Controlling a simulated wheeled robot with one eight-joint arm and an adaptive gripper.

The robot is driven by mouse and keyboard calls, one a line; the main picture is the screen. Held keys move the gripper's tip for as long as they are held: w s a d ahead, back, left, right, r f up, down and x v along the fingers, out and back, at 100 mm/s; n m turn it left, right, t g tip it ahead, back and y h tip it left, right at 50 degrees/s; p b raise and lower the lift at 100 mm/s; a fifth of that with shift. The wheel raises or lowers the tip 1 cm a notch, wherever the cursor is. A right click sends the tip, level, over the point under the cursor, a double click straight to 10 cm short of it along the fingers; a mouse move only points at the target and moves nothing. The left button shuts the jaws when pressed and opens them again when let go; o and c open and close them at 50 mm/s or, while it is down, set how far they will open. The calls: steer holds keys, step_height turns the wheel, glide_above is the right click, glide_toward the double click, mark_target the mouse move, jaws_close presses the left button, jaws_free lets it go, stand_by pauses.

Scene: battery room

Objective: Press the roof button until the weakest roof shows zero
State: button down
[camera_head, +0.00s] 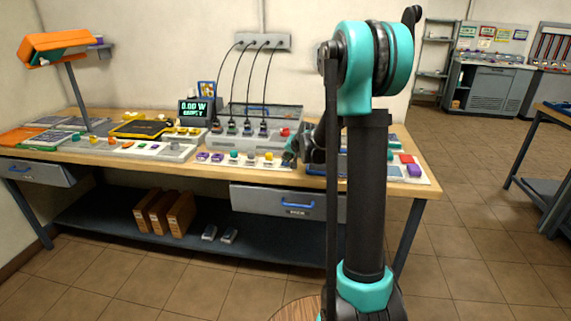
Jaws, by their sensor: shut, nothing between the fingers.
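My gripper (291,157) is low over the front right part of the workbench, shut and empty, close to a pale panel (243,158) with small purple, teal and yellow parts. My own arm hides part of the bench right of it. A longer pale panel (150,150) with coloured buttons lies to the left. I cannot tell which button is the roof button, nor whether my gripper touches anything.
Several dark cables hang from a wall socket strip (262,41) to the bench. An orange lamp (62,45) stands at the left. Coloured blocks (408,160) lie at the right end. The bench (424,178) has drawers (290,200) in front. Floor is open at the right.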

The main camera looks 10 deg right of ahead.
mark_target(287, 163)
steer(key=shift+f, duration=0.25)
steer(key=shift+r, duration=0.1)
stand_by(0.4)
steer(key=shift+r, duration=0.7)
steer(key=shift+r, duration=2.55)
steer(key=s+d+f+n+g+h, duration=0.1)
steer(key=s+f, duration=0.3)
steer(key=s, duration=0.9)
steer(key=s+d+f+n+g+h, duration=0.1)
steer(key=s+f, duration=0.4)
steer(key=s, duration=0.9)
steer(key=s+d+f+n+g, duration=0.1)
steer(key=s+f+n+g, duration=0.1)
steer(key=s, duration=1.2)
step_height(287, 163, down, 3)
steer(key=shift+d+r+n+g+h, duration=0.1)
steer(key=shift+d+n+g+h, duration=0.25)
steer(key=shift+n, duration=0.35)
